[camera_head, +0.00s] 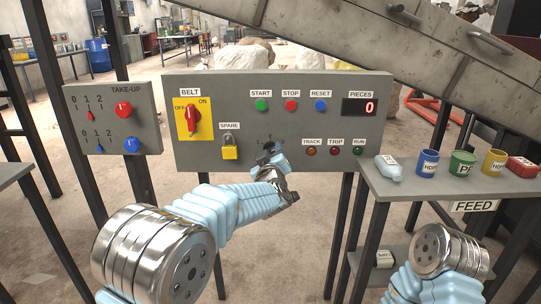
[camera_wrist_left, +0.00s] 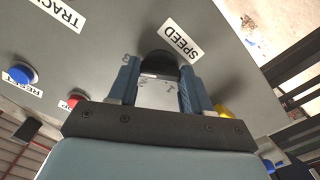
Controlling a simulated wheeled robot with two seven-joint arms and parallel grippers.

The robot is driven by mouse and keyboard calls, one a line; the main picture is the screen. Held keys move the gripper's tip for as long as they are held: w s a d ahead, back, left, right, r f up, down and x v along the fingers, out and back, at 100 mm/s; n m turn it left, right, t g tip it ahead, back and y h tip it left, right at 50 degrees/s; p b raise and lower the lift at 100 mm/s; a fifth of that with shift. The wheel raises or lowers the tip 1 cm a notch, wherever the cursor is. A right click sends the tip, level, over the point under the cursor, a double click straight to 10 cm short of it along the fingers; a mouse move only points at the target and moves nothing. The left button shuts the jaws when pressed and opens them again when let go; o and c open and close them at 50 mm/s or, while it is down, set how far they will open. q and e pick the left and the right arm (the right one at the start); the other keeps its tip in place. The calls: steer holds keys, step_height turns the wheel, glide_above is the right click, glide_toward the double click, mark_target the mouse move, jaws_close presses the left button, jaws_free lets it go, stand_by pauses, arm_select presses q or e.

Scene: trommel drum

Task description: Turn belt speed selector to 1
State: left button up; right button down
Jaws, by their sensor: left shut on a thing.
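The grey control panel (camera_head: 330,90) stands in front of me. The belt speed selector is a black knob (camera_wrist_left: 158,62) beside the white SPEED label (camera_wrist_left: 181,40) in the left wrist view. My left gripper (camera_head: 268,152) is at the lower middle of the panel, and its fingers (camera_wrist_left: 160,80) are on both sides of the knob, shut on it. The gripper hides most of the selector in the head view. Small scale digits show near the fingers, but which one the knob points to cannot be told. My right gripper is out of view; only my right arm shows at lower right.
A red BELT switch (camera_head: 193,119) and a yellow padlock (camera_head: 230,152) are left of the gripper. START, STOP and RESET buttons (camera_head: 321,105) sit above; indicator lamps (camera_head: 335,151) are close on its right. The FEED shelf (camera_head: 400,190) holds several containers.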

arm_select(q)
steer(key=shift+n+b, duration=8.2)
steer(key=shift+n, duration=3.7)
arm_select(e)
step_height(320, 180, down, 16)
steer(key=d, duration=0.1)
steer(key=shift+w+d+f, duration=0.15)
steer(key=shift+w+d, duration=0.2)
arm_select(q)
steer(key=o, duration=1.1)
steer(key=shift+c, duration=0.2)
